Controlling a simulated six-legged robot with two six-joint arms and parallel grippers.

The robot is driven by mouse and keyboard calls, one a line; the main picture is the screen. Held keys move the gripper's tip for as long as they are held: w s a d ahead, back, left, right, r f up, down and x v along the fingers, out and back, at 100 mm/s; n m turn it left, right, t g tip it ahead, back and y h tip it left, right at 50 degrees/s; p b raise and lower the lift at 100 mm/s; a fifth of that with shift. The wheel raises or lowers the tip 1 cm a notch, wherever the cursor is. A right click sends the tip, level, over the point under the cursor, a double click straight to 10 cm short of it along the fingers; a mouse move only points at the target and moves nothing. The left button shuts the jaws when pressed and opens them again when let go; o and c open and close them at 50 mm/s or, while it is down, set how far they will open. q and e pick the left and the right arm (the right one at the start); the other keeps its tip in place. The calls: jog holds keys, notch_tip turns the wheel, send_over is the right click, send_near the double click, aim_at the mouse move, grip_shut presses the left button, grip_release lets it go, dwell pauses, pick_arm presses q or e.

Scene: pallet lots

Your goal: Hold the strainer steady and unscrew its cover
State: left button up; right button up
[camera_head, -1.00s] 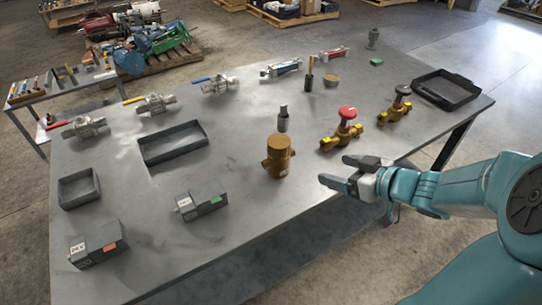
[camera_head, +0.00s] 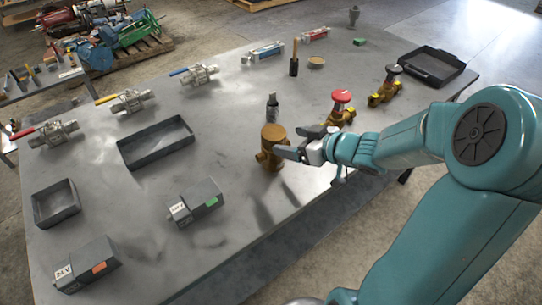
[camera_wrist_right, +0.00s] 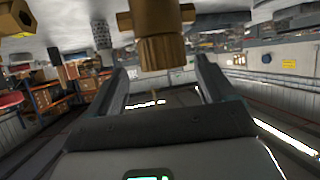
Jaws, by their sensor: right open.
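The strainer (camera_head: 270,150) is a brass-brown body with a round cap on top and a side port. It stands upright near the table's front edge. My right gripper (camera_head: 291,141) is open just to its right, its fingers pointing at it. In the right wrist view the strainer (camera_wrist_right: 160,22) appears inverted, with its ribbed round end between the open fingers (camera_wrist_right: 162,75). I cannot tell whether either finger touches it. My left gripper is not in view.
The grey table (camera_head: 240,110) also holds a red-handled brass valve (camera_head: 340,108), a black-handled one (camera_head: 385,88), a dark cylinder (camera_head: 272,106), a long tray (camera_head: 155,143), a small tray (camera_head: 55,203) and two grey boxes (camera_head: 195,202) (camera_head: 86,266). Lever valves (camera_head: 126,102) line the far left.

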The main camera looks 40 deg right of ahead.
jog(key=x, duration=0.2)
jog(key=shift+w+f, duration=0.2)
jog(key=b+x, duration=0.1)
jog(key=x, duration=0.3)
jog(key=shift+w+a+f+b, duration=0.15)
jog(key=shift+f+b, duration=0.2)
jog(key=shift+f, duration=0.25)
jog(key=shift+w, duration=0.25)
jog(key=shift+s, duration=0.1)
jog(key=shift+c, duration=0.9)
grip_shut()
